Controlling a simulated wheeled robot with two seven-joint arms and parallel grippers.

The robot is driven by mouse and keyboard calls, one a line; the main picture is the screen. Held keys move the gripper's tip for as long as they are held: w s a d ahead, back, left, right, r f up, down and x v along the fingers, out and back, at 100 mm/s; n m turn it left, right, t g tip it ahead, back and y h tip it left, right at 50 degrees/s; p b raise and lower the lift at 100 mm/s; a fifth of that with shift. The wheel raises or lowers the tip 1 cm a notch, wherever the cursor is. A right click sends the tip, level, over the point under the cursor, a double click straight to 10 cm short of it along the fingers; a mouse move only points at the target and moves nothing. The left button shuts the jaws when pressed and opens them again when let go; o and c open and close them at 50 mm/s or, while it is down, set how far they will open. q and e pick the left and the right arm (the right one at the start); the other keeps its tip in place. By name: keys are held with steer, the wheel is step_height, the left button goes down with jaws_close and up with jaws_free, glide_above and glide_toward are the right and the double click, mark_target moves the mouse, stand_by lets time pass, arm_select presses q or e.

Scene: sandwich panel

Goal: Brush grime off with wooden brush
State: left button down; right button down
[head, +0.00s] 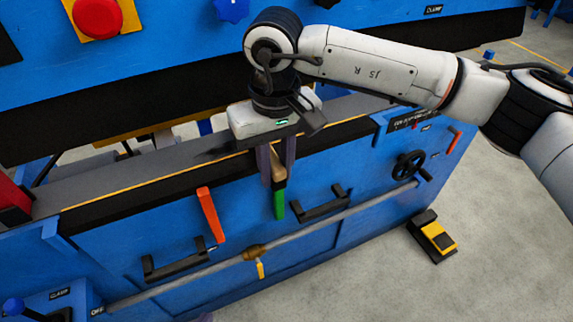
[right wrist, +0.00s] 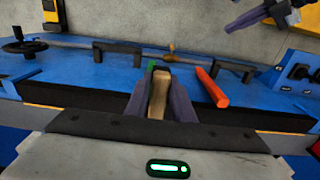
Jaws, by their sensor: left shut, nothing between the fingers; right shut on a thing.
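My right gripper (head: 277,180) is shut on a wooden piece, the brush (head: 276,165), and points down at the blue machine's front edge. The brush also shows between the purple fingers in the right wrist view (right wrist: 157,95); its bristles cannot be made out. A green piece (head: 279,202) shows just below it; I cannot tell whether it belongs to the brush or the panel. A dark patch (head: 212,151) lies on the grey bed left of the gripper, grime or shadow. My left gripper (right wrist: 248,18) is shut and empty, apart from the panel, at the upper right of the right wrist view.
The blue panel (head: 330,235) carries an orange lever (head: 210,215), black handles (head: 324,205), a long rod (head: 200,274) and a handwheel (head: 409,165). A yellow and black pedal (head: 434,237) stands on the floor. A blue upper beam (head: 190,60) with a red button (head: 97,17) overhangs the bed.

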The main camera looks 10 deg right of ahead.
steer(key=shift+s+a+f, duration=0.15)
steer(key=shift+s+a, duration=0.15)
steer(key=shift+a, duration=0.25)
steer(key=a, duration=0.1)
steer(key=s+a, duration=0.1)
steer(key=a, duration=0.2)
steer(key=shift+s+a+b, duration=0.1)
steer(key=shift+s+b, duration=0.15)
steer(key=shift+b, duration=0.15)
steer(key=shift+s+a, duration=0.2)
steer(key=shift+a, duration=0.5)
steer(key=shift+s+a, duration=0.2)
steer(key=shift+a, duration=0.5)
steer(key=shift+s+a, duration=0.2)
steer(key=shift+a, duration=0.5)
